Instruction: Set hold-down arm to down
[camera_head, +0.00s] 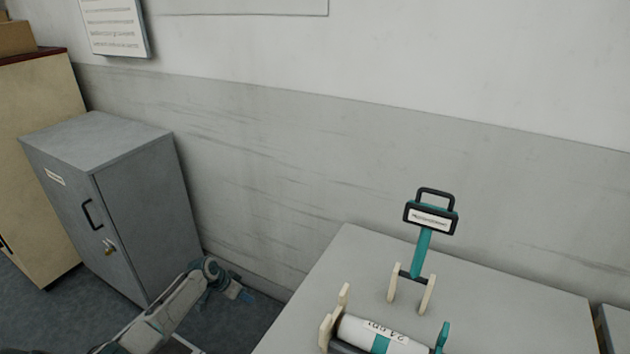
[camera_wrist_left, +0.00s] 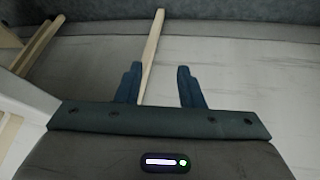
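The hold-down arm (camera_head: 422,250) is teal with a dark-framed label plate and a black loop handle at its top. It stands raised, nearly upright, between two cream posts on the grey table. A white roll with a teal band (camera_head: 370,335) lies in a holder in front of it, cut off by the lower picture edge. My left gripper (camera_head: 241,293) is left of the table, away from the hold-down arm. In the left wrist view its two blue fingers (camera_wrist_left: 157,84) are apart with nothing held between them. My right gripper is not in view.
The grey table (camera_head: 523,310) has bare room right of the hold-down arm. A grey cabinet (camera_head: 152,205) stands at the left beside a cream cabinet (camera_head: 37,150). The wall (camera_head: 300,165) is behind the table. Another grey surface (camera_head: 615,328) shows at the right edge.

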